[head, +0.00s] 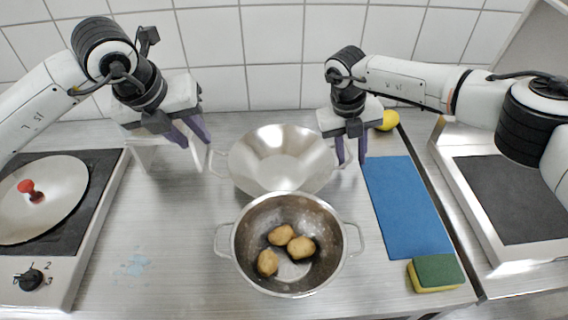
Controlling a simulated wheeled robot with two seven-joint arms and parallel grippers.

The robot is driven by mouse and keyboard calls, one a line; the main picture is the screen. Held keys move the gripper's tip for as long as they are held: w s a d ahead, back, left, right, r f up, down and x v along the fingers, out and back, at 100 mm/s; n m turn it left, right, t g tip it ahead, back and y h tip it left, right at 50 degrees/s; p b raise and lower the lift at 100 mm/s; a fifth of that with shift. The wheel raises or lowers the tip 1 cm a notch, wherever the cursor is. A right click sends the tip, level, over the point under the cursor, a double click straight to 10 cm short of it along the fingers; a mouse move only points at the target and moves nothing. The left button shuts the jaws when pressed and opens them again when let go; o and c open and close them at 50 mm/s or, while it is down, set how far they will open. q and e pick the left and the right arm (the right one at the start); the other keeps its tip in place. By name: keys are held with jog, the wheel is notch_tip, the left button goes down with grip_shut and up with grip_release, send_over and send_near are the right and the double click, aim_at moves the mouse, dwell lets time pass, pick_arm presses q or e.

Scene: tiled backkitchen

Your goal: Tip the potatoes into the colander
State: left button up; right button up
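Three potatoes (281,235) lie in the bottom of the front steel vessel. It has two side handles and a dark, speckled wall that looks perforated, so I take it for the colander (245,244). Directly behind it stands a wide, pale steel bowl (280,158) with two side handles; it looks empty. My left gripper (190,134) is open and empty, up and to the left of the bowl's left handle. My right gripper (351,157) is open, its fingers apart at the bowl's right handle; I cannot tell whether they touch it.
A hob with a lid (55,195) with a red knob is at left. A blue mat (406,205), a green and yellow sponge (435,273) and a yellow lemon (387,120) are at right. The tiled wall closes off the back.

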jog(key=b+v, duration=0.1)
jog(key=v, duration=0.8)
jog(key=shift+r, duration=0.35)
